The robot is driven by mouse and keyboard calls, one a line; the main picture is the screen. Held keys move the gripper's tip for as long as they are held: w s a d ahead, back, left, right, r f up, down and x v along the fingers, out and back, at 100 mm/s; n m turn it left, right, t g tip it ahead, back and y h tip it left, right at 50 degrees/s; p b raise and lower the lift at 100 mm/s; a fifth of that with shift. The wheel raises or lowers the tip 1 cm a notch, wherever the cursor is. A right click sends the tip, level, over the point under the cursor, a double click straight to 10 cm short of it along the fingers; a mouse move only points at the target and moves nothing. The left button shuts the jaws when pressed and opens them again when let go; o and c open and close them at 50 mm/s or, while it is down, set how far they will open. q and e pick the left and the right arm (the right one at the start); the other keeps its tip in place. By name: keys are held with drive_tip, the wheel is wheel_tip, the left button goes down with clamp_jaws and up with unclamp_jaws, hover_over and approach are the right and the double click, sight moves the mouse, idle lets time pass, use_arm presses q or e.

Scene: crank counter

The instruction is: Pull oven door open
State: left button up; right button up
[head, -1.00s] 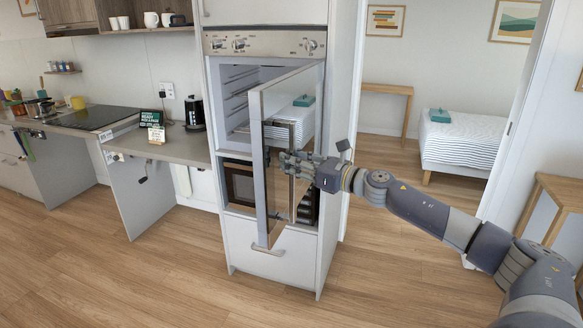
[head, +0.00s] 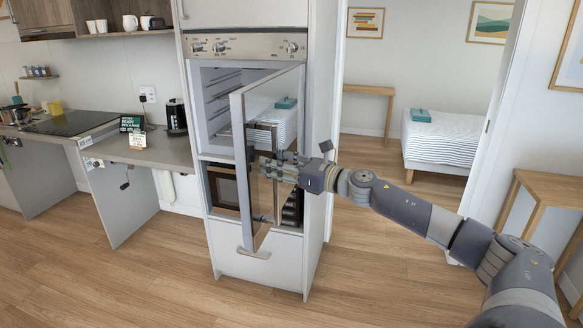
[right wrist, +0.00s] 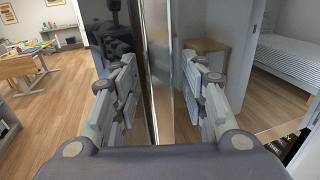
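The oven door (head: 238,130) stands partly open in the tall cabinet, its free edge swung outward and its glass face reflecting the room. The oven cavity (head: 215,105) with side racks shows behind it. My right gripper (head: 272,166) is at the glass side of the door, near mid-height, with its fingers apart. In the right wrist view the fingers (right wrist: 163,92) are spread with the tall door panel (right wrist: 158,60) showing between them. I cannot tell whether a finger touches it. My left gripper is not in view.
A drawer with a handle (head: 252,254) is below the oven. A counter (head: 150,150) with a coffee maker (head: 175,117) and hob stands left. Wooden floor (head: 150,285) is clear in front. A doorway to a bed (head: 440,140) and a side table (head: 545,200) are right.

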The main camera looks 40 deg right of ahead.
drive_tip(key=v, duration=1.2)
idle(0.6)
drive_tip(key=shift+w, duration=0.1)
